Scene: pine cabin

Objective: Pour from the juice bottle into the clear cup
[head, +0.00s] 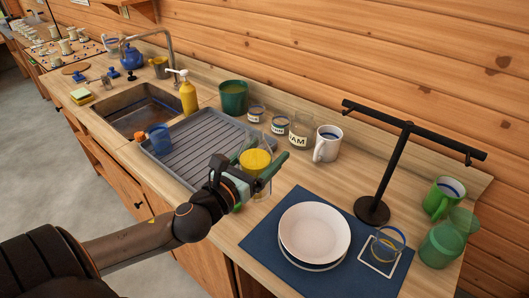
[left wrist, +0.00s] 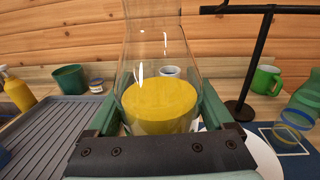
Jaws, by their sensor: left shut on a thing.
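The juice bottle (head: 256,160) is a clear glass carafe with yellow juice in its lower part. My left gripper (head: 250,180) is shut around its body, in front of the drying rack's right end. In the left wrist view the bottle (left wrist: 160,105) stands upright between the green fingers (left wrist: 160,125), its juice level. A clear cup with a blue band (head: 388,245) stands at the mat's right side, apart from the bottle. It also shows at the right of the left wrist view (left wrist: 292,120). I see no juice in it. My right gripper is out of view.
A white plate stack (head: 314,232) lies on the blue mat (head: 262,242). Jars and a white mug (head: 328,144) line the wall. The grey drying rack (head: 205,142) is left.

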